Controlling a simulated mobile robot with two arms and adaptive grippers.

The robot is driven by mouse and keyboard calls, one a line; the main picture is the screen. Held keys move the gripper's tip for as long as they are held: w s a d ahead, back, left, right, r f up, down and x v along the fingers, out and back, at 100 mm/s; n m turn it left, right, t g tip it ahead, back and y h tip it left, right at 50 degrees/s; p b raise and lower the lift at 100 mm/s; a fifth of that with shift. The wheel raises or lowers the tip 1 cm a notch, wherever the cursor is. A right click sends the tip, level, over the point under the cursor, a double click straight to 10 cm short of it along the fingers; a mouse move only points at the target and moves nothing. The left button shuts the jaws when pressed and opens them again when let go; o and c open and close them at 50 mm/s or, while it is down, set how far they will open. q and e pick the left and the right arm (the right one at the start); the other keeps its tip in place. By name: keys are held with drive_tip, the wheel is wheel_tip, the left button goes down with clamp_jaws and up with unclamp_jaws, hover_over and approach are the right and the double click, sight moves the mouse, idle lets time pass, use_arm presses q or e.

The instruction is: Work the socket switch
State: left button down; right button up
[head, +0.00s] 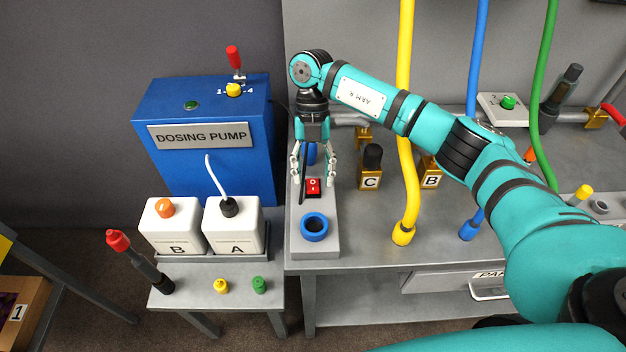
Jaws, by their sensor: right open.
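The socket switch (313,187) is a small red rocker with white marks. It sits on a long grey socket box (315,250) at the bench's left end, behind a blue-ringed round socket (314,227). My right gripper (312,178) points down over the box from behind the switch. Its fingers are open, one on each side of the switch in the picture. I cannot tell whether they touch it or how high they are. Something blue shows between the fingers, partly hidden. My left gripper is not in view.
A blue dosing pump (205,150) stands left, with white containers B (170,225) and A (235,226) before it. Bottle-like block C (371,168) and a yellow hose (405,130) stand right of the box. My right arm crosses above the bench.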

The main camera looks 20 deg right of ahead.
drive_tip(key=v, duration=0.9)
drive_tip(key=shift+r, duration=0.15)
